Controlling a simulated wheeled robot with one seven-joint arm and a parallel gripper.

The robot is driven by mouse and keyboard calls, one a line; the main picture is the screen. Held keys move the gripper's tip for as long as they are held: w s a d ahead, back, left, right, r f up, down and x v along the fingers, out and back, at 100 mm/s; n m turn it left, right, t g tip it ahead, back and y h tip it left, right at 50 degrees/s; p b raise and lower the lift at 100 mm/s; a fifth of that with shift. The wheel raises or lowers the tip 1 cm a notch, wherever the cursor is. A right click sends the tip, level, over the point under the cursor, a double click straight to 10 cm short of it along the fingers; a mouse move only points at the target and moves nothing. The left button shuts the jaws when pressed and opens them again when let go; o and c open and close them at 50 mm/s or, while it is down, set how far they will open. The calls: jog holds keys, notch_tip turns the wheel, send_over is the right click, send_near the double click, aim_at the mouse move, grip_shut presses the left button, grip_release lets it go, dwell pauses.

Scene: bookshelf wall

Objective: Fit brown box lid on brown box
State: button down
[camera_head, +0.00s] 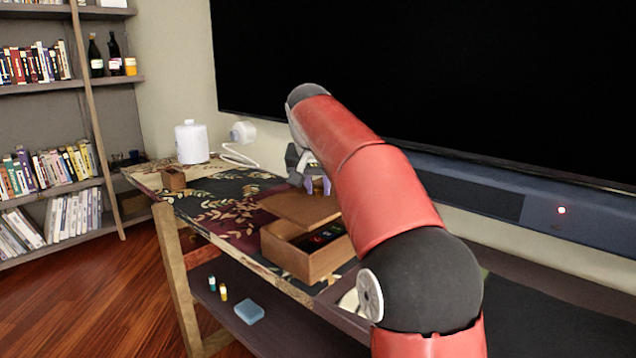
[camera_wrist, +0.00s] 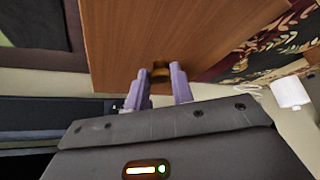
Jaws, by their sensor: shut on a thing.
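The brown box (camera_head: 295,262) stands on the patterned table. Its inside shows in part, with dark items in it. The flat brown box lid (camera_head: 290,206) is over the back left part of the box, offset from it, so the front right of the opening is uncovered. I cannot tell whether the lid touches the rim. My gripper (camera_head: 318,186) is at the lid's far side, partly hidden by my arm. In the wrist view, my gripper's fingers (camera_wrist: 160,84) are on either side of the small knob on the lid (camera_wrist: 130,35), shut on it.
A small brown block-like box (camera_head: 173,179) and a white canister (camera_head: 192,142) stand at the table's left end. A large black screen (camera_head: 480,70) and soundbar are behind the table.

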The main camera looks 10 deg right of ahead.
aim_at(318, 198)
jog(key=shift+f+b, duration=0.9)
jog(key=shift+f, duration=0.7)
jog(key=shift+f, duration=0.95)
dwell(1.1)
jog(key=c, duration=1.1)
grip_release()
jog(key=shift+f, duration=0.1)
jog(key=p+v, duration=0.1)
jog(key=v, duration=0.6)
jog(key=shift+s+r, duration=0.15)
jog(key=shift+r, duration=0.2)
